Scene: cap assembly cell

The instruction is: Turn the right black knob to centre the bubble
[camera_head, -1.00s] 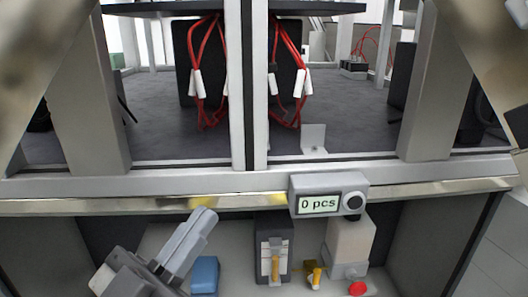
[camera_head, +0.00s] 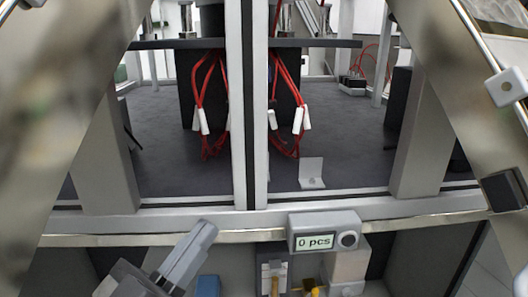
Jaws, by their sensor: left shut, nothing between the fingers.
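A grey counter box with a display reading "0 pcs" (camera_head: 314,242) is mounted on the front rail. A round black knob (camera_head: 347,240) sits at the right of its display. No bubble or level can be made out. My left gripper (camera_head: 203,232) is at the lower left, its fingers shut with nothing between them, pointing up and to the right. In the picture it is left of the counter box and apart from it.
Upright metal posts stand behind the rail. Red cables (camera_head: 286,100) hang behind them. A small bracket (camera_head: 312,172) stands on the grey floor.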

